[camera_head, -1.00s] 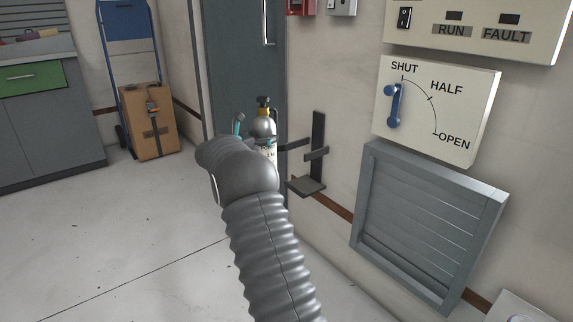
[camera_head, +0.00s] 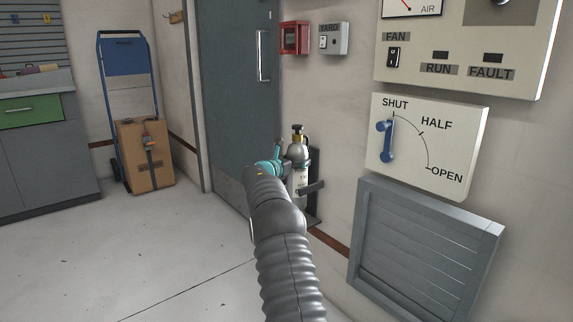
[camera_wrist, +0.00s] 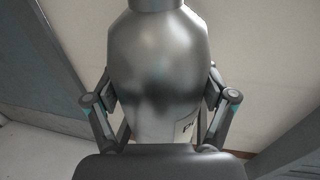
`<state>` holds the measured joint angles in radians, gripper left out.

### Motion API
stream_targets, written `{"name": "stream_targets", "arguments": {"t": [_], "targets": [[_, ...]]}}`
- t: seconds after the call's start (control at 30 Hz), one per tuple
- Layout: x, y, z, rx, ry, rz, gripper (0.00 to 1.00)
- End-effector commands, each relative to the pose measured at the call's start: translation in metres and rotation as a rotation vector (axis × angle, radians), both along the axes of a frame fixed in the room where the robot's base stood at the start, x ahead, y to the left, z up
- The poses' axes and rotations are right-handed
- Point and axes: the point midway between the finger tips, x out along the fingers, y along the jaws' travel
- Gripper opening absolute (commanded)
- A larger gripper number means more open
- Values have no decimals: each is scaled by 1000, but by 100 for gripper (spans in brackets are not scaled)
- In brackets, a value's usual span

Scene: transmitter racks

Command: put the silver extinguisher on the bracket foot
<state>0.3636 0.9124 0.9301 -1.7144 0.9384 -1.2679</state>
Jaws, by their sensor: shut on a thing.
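The silver extinguisher (camera_head: 300,177) stands upright at the dark wall bracket (camera_head: 315,188), with its black and brass valve on top. The bracket's strap shows in front of its body. The bracket foot (camera_head: 313,223) shows only in part, so I cannot tell whether the extinguisher's base touches it. My gripper (camera_head: 281,168) is at the left side of the extinguisher, partly hidden by my arm. In the wrist view the extinguisher's silver shoulder (camera_wrist: 165,75) fills the middle, and my gripper's fingers (camera_wrist: 162,110) are closed around it on both sides.
A grey louvre (camera_head: 420,250) and a vent lever panel (camera_head: 425,140) are on the wall to the right. A grey door (camera_head: 235,90) is behind. A hand truck with a cardboard box (camera_head: 147,160) stands at the back left. The floor to the left is clear.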

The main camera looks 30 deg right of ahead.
Motion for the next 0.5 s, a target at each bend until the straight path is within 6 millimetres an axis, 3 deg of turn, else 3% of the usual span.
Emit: {"name": "stream_targets", "arguments": {"t": [0.03, 0.2, 0.5], "targets": [[0, -6, 8, -7, -9, -1, 13], [1, -23, 6, -8, -6, 0, 13], [1, -21, -12, -8, -8, 0, 13]]}}
